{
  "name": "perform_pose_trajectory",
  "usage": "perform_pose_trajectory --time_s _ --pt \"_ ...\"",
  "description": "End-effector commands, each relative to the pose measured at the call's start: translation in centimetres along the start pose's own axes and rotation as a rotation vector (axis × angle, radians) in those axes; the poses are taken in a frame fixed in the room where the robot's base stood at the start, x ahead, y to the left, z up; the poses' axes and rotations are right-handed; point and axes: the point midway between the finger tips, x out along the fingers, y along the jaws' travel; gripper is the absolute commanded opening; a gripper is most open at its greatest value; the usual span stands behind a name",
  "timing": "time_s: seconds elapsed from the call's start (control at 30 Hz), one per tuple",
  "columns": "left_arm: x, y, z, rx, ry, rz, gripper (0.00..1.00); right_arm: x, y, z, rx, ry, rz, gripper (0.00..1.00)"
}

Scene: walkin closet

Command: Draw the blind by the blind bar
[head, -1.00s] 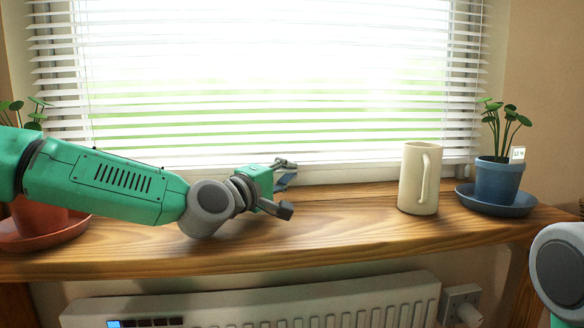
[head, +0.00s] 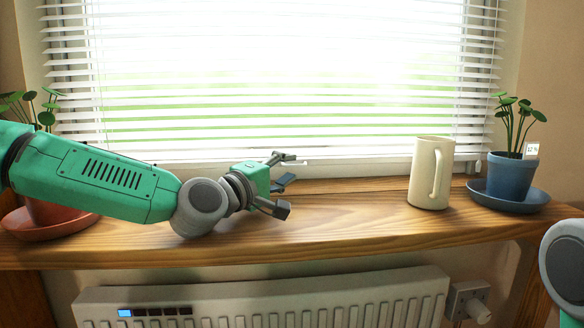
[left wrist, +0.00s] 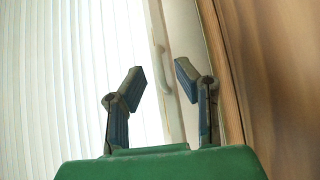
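The white slatted blind (head: 290,120) hangs lowered over the bright window, its slats tilted so that light and green show through. Its pale bottom bar (head: 370,155) runs just above the sill. My left gripper (head: 284,188) is over the wooden sill, below and in front of the blind, with fingers spread and nothing between them. In the left wrist view, the blind (left wrist: 70,90) fills the left side. My open fingers (left wrist: 160,78) point towards a pale strip (left wrist: 172,105), which may be the bar or the window frame. My right gripper is out of view.
On the wooden sill (head: 350,215), a cream mug (head: 424,175) and a blue plant pot (head: 509,178) on a saucer stand right of my gripper. A terracotta saucer (head: 40,226) and plant are behind my left arm. A radiator (head: 270,297) is below.

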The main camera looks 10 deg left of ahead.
Motion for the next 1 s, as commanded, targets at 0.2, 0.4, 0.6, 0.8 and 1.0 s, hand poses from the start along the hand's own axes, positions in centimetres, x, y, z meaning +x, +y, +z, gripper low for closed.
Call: perform_pose_trajectory --time_s 0.2,0.4,0.6,0.8,1.0 --pt "-3.6 -0.3 -0.7 -0.006 0.005 -0.001 0.27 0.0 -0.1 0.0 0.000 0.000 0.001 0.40" --pt "-4.9 -0.3 -0.8 -0.005 0.007 0.000 0.27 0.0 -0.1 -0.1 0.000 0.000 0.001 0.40" --pt "-4.9 -0.4 -0.7 -0.005 0.006 -0.002 0.27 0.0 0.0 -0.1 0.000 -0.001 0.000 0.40" --pt "-4.8 0.1 -0.2 0.041 -0.011 -0.009 0.00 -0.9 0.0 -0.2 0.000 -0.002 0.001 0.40" --pt "-5.0 2.0 1.9 0.282 -0.098 -0.035 0.00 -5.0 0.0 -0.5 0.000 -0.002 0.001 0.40"
